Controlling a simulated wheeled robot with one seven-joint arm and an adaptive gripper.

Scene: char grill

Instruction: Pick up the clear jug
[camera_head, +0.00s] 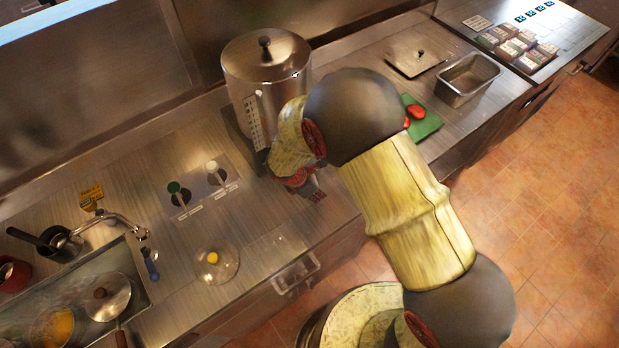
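A clear, see-through round vessel (217,266) stands on the steel counter, left of my gripper, with something yellow at its middle. Seen from above, I cannot tell whether it is the jug; no handle or spout is plain on it. My gripper (311,189) hangs over the counter in front of the big lidded steel pot (266,78). It is apart from the clear vessel, to the right and farther back. My arm hides much of it, and its fingers are small and dark. A white strip with marks (252,122) shows on the pot's side.
A sink (147,272) with pans lies at the lower left. Two small shakers (181,194) stand behind the clear vessel. A green board (427,125) with red pieces and an empty metal tray (467,79) are at the right. Bare counter lies around the vessel.

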